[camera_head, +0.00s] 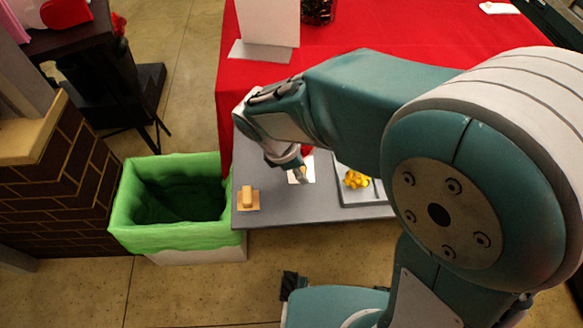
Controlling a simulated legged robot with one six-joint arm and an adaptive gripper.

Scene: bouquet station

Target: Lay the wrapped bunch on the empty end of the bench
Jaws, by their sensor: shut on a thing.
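My gripper (301,174) is at the end of my teal arm, over the middle of the grey bench (265,175), and is largely hidden by my own wrist. It is shut on what looks like the wrapped bunch (307,152), of which only a little red and a pale patch show beside the jaws. I cannot tell whether the bunch touches the bench. The bench's left end has bare grey surface, with a small wooden block on a tan base (248,199) near its front corner.
A grey tray (374,197) with a yellow flower cluster (356,180) lies right of my gripper. A green-lined bin (170,228) stands left of the bench. A red-covered table (350,28) with a white stand (267,25) is behind. My arm hides the bench's right side.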

